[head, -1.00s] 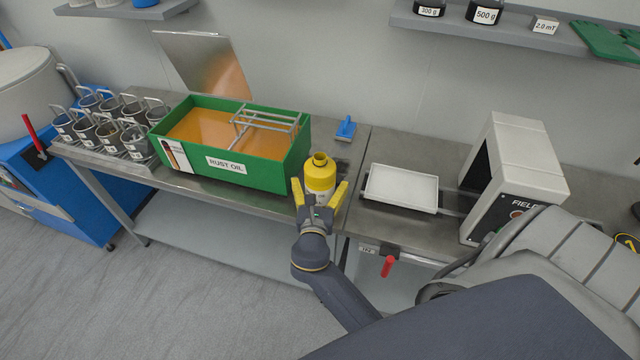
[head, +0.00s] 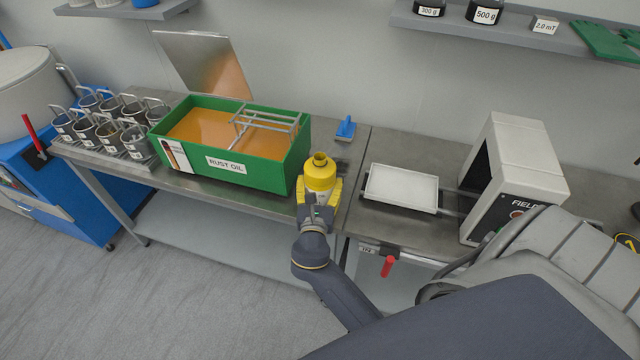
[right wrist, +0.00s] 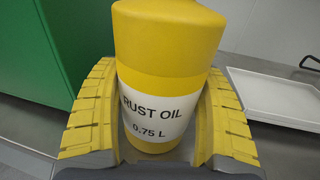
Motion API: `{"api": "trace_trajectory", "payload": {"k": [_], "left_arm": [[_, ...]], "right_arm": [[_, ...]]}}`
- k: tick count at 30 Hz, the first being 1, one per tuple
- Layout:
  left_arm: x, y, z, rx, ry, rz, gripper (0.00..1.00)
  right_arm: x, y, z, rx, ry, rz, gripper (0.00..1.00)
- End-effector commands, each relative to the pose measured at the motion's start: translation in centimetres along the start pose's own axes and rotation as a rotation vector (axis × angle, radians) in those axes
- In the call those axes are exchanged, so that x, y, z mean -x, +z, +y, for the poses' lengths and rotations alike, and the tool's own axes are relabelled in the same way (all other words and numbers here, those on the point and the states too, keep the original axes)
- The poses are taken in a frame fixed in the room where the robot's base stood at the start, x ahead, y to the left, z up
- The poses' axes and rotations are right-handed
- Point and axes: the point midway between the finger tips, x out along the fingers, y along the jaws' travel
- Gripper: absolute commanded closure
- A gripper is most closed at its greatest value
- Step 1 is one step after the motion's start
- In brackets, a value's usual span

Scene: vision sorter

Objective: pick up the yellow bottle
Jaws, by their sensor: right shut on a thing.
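The yellow bottle (head: 320,174) stands upright near the front edge of the metal table, just right of the green tank. In the right wrist view the bottle (right wrist: 168,60) fills the middle, with a white label reading "RUST OIL 0.75 L". My right gripper (head: 319,192) has its yellow fingers closed around the bottle's sides. In the right wrist view the fingers lie against the bottle left and right. The bottle's cap is out of that view. My left gripper is not seen.
The green rust oil tank (head: 240,172) stands close on the left, with a metal rack in it. A blue-handled item (head: 346,128) lies behind. A white tray (head: 401,188) and a grey-white field unit (head: 512,175) are to the right. Several metal cups stand far left.

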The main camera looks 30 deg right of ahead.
Motion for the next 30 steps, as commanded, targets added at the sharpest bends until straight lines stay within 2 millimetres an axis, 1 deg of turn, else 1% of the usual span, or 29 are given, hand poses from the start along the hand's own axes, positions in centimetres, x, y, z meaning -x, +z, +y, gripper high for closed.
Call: {"api": "trace_trajectory", "payload": {"k": [10, 17, 23, 30], "left_arm": [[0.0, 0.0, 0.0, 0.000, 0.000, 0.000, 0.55], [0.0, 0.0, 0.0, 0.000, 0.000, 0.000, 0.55], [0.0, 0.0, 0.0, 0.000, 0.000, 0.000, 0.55], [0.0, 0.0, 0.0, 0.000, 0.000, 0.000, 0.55]], "right_arm": [[0.0, 0.3, 0.0, -0.002, 0.000, -0.003, 0.74], [-0.1, 1.0, 0.0, -0.003, -0.001, -0.005, 0.74], [-0.1, 2.1, 0.0, -0.003, -0.002, -0.005, 0.74], [-0.1, 3.9, 0.0, -0.004, -0.002, -0.005, 0.74]]}}
